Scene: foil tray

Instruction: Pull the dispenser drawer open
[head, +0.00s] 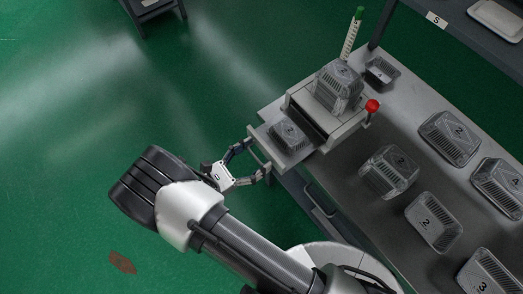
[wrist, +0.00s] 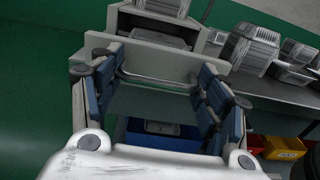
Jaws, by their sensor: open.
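The dispenser (head: 327,118) stands on the grey bench, with a stack of foil trays in its top. Its drawer (head: 262,140) sticks out at the lower left, with a foil tray (head: 288,136) in it. In the wrist view, the pale drawer front (wrist: 150,62) faces me and carries a thin metal bar handle (wrist: 158,87). My gripper (head: 259,160) is open at the drawer front. In the wrist view, its blue-padded fingers (wrist: 155,80) stand wide on either side of the handle. I cannot tell whether they touch the front.
Several numbered foil trays (head: 429,222) lie on the bench (head: 345,230) to the right. A red knob (head: 372,106) and a green-topped marked post (head: 351,35) stand by the dispenser. Below the drawer is a blue bin (wrist: 150,140). The green floor to the left is mostly clear.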

